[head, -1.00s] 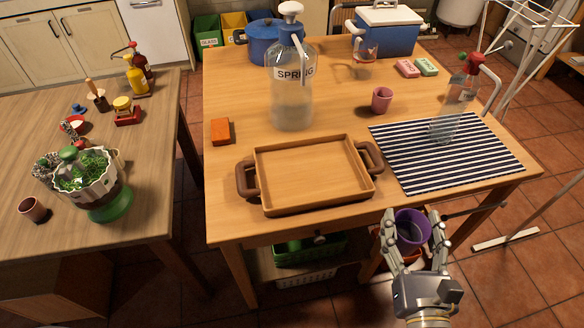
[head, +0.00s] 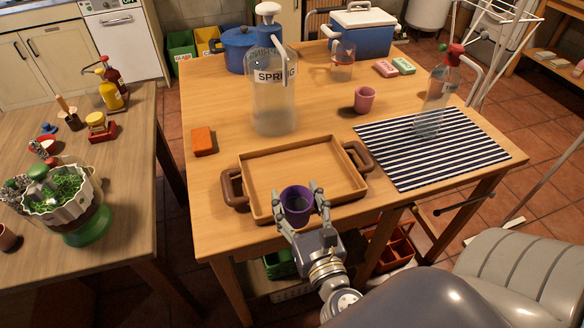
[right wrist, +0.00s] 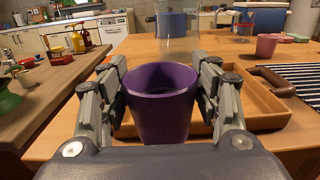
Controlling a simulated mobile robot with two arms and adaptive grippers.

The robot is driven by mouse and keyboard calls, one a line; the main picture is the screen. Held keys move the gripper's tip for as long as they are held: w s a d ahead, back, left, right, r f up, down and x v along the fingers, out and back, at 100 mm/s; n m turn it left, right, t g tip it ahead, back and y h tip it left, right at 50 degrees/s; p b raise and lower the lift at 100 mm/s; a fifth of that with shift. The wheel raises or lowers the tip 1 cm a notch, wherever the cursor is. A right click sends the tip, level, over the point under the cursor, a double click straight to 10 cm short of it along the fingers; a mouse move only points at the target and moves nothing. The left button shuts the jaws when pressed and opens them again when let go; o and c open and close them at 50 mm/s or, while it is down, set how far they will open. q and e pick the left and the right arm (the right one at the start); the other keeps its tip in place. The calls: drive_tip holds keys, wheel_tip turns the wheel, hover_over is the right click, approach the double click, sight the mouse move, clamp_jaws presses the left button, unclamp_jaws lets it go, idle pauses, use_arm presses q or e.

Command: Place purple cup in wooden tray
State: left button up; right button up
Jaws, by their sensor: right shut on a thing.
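The purple cup (head: 297,203) is upright between the fingers of my right gripper (head: 298,207), which is shut on it. In the head view the cup overlaps the near wall of the wooden tray (head: 345,195). The right wrist view shows the cup (right wrist: 162,105) close up, with the tray (right wrist: 262,103) behind it and to the right. The cup's height above the tray is hard to tell. The tray is empty, with brown handles at its left and right ends. My left gripper is not in view.
A striped mat (head: 440,160) with a clear bottle (head: 435,100) is at right.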

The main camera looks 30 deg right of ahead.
sight(298, 190)
drive_tip(key=p+x, duration=0.1)
drive_tip(key=x, duration=0.1)
drive_tip(key=d+x, duration=0.1)
drive_tip(key=x, duration=0.2)
drive_tip(key=shift+s+r+p, duration=0.15)
drive_tip(key=shift+p, duration=0.2)
drive_tip(key=w+d, duration=0.1)
drive_tip(key=w, duration=0.1)
drive_tip(key=w+d+f, duration=0.1)
drive_tip(key=w, duration=0.1)
drive_tip(key=w+d+f+p, duration=0.1)
drive_tip(key=w, duration=0.2)
drive_tip(key=shift+d, duration=0.4)
wheel_tip(298, 190, down, 2)
drive_tip(key=shift+f+b, duration=0.2)
drive_tip(key=shift+b, duration=0.7)
drive_tip(key=shift+f, duration=0.3)
drive_tip(key=shift+f+b, duration=0.2)
drive_tip(key=shift+b, duration=0.1)
drive_tip(key=o, duration=1.2)
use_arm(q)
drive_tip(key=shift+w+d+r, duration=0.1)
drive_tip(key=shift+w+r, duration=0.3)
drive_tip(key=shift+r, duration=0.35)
use_arm(e)
drive_tip(key=shift+o, duration=0.2)
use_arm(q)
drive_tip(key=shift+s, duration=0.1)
use_arm(e)
drive_tip(key=shift+r, duration=0.1)
